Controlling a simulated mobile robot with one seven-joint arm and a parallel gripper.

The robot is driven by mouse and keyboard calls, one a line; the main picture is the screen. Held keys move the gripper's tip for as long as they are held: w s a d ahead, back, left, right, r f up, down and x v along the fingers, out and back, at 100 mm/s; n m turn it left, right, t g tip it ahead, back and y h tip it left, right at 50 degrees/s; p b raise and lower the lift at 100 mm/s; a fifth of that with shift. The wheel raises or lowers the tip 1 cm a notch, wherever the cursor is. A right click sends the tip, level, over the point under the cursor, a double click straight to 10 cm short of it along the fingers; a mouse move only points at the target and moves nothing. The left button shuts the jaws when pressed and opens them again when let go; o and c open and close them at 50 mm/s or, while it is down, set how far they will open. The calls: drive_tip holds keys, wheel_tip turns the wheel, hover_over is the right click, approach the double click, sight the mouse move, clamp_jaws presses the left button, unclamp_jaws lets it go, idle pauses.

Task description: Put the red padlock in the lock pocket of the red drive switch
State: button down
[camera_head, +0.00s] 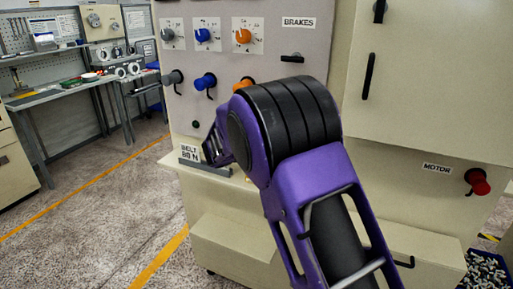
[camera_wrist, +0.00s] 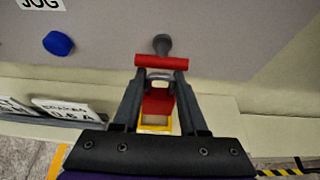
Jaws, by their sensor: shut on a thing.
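In the wrist view my gripper (camera_wrist: 161,78) is shut on the red padlock (camera_wrist: 158,104). Its red body lies between the two dark fingers, with the grey shackle pointing away from me toward the panel. A yellow-edged part shows at the near end of the red body. Just past the fingertips is a red crossbar on a dark grey stem, apparently the red drive switch (camera_wrist: 148,61). The shackle appears close below the crossbar; I cannot tell whether they touch. The lock pocket cannot be made out. In the head view my arm hides the padlock and this switch.
A blue knob (camera_wrist: 58,43) is on the panel left of the red bar. White label cards (camera_wrist: 62,108) stand on the ledge at left. In the head view, blue (camera_head: 204,82) and orange (camera_head: 243,85) handles stick out above my arm. A red MOTOR knob (camera_head: 478,182) is far right.

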drive_tip(key=shift+w+d+r+t, duration=0.15)
drive_tip(key=shift+w+r, duration=0.1)
drive_tip(key=shift+r, duration=0.3)
drive_tip(key=shift+w+d+r+t, duration=0.15)
drive_tip(key=shift+w+r, duration=0.05)
drive_tip(key=shift+r, duration=0.3)
wheel_tip(320, 180, down, 5)
drive_tip(key=b, duration=0.2)
drive_tip(key=shift+f+b, duration=0.2)
drive_tip(key=shift+b, duration=0.2)
drive_tip(key=shift+s+a+f+b, duration=0.15)
drive_tip(key=shift+f+b, duration=0.15)
drive_tip(key=shift+f, duration=0.25)
drive_tip(key=shift+f+b, duration=0.2)
drive_tip(key=shift+b, duration=0.15)
idle(0.4)
drive_tip(key=shift+f, duration=0.3)
drive_tip(key=shift+f+b, duration=1.2)
drive_tip(key=shift+b, duration=0.1)
drive_tip(key=shift+c, duration=1.8)
unclamp_jaws()
